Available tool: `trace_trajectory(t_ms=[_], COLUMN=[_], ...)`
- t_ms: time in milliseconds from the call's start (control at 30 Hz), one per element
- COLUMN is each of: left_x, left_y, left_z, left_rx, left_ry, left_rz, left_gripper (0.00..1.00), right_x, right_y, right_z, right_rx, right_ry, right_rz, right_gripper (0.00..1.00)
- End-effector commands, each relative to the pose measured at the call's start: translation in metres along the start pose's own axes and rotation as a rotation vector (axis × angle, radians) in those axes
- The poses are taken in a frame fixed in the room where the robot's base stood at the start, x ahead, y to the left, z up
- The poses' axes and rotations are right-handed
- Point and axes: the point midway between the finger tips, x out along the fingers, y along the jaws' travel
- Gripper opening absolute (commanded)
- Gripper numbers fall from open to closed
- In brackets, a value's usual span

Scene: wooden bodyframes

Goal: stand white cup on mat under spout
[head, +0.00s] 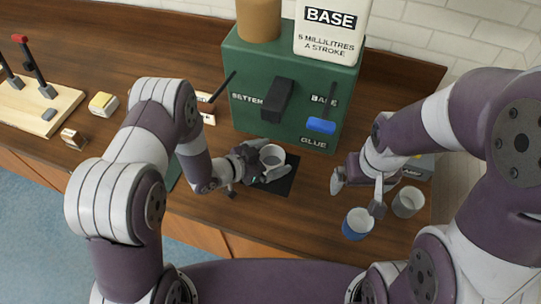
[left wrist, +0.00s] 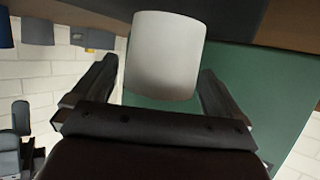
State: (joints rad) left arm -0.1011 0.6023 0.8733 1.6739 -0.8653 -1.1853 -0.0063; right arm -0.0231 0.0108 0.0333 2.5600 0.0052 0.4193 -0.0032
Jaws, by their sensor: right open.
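The white cup (head: 271,156) stands upright over the black mat (head: 284,184), in front of the green dispenser (head: 250,62). The black spout part (head: 277,99) juts out of the dispenser above and behind the cup. My left gripper (head: 266,160) has its fingers on either side of the cup. In the left wrist view the cup (left wrist: 165,55) fills the space between the two dark fingers; whether both touch it is unclear. Whether the cup's base rests on the mat is hidden. My right gripper (head: 358,192) is open and empty, above and behind a blue cup.
The blue cup (head: 357,223) and a grey cup (head: 408,202) stand at the right, near my right arm. A blue lever (head: 321,125) sticks out of the dispenser's right side. A wooden board (head: 35,107) and small blocks lie at the left.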

Motion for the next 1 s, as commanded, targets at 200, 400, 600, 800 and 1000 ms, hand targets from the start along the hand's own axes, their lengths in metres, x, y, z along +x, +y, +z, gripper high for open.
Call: trace_trajectory(t_ms=[200, 400, 600, 800, 1000], left_x=[-0.008, -0.050, -0.101, -0.125, -0.127], left_y=[-0.001, -0.002, -0.002, 0.000, 0.000], left_z=[0.001, 0.002, 0.001, 0.000, 0.000], left_rx=[-0.001, -0.002, -0.002, -0.001, 0.001], left_ry=[-0.001, 0.000, 0.000, 0.000, 0.000], left_rz=[-0.002, -0.006, -0.007, -0.002, 0.001], left_gripper=[1.00, 1.00, 1.00, 1.00, 1.00], right_x=[0.002, 0.010, 0.016, 0.017, 0.017], right_y=[0.000, 0.000, 0.000, 0.000, 0.000], right_z=[0.000, 0.001, 0.002, 0.002, 0.002], right_rx=[0.000, 0.000, 0.000, 0.000, 0.000], right_ry=[0.000, 0.000, 0.000, 0.000, 0.000], right_rz=[0.000, 0.000, 0.000, 0.000, 0.000], right_gripper=[1.00, 1.00, 1.00, 1.00, 1.00])
